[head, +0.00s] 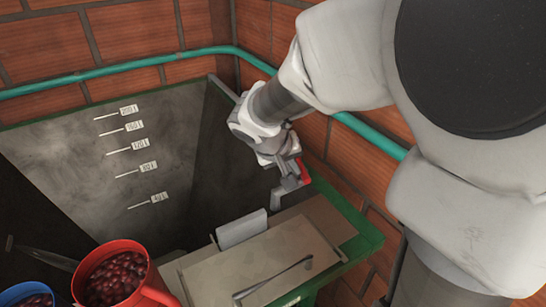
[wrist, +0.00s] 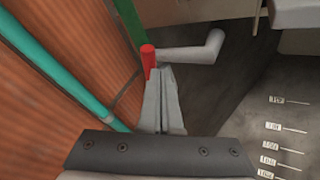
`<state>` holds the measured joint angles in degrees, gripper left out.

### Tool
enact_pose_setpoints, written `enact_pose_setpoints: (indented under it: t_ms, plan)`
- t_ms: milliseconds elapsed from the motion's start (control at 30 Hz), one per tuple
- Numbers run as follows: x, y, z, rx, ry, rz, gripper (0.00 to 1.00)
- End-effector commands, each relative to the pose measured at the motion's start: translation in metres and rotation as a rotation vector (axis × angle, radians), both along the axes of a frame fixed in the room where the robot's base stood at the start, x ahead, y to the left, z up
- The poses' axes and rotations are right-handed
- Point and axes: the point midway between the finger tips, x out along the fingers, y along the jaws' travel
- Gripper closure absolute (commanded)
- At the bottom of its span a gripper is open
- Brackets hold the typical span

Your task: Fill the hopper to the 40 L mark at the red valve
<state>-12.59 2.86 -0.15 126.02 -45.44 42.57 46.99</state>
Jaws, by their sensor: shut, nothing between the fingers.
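The hopper (head: 60,150) is a deep grey bin with white volume marks on its far wall. The lowest mark, 40 L (head: 153,199), also shows in the wrist view (wrist: 290,101). I cannot make out any water surface in it. The red valve (head: 304,171) sits at the hopper's right corner beside a grey spout (head: 290,188). In the wrist view the valve's red handle (wrist: 148,61) stands upright, with the spout (wrist: 198,50) reaching right over the hopper. My gripper (wrist: 160,72) is shut and empty, its fingertips right beside the red handle; I cannot tell whether they touch.
A green pipe (head: 110,68) runs along the brick walls. A red bucket of dark red cherries (head: 112,278) and a blue bucket (head: 30,294) stand at the lower left. A beige cover with a bar handle (head: 265,265) lies in front of the valve corner.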

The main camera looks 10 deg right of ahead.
Motion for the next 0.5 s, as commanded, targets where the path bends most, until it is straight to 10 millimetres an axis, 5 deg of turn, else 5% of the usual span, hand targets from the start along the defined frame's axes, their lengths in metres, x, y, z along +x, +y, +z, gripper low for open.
enact_pose_setpoints:
  t_ms: [500]
  plan:
    - [-0.006, -0.019, -0.001, -0.002, 0.004, 0.105, 1.00]
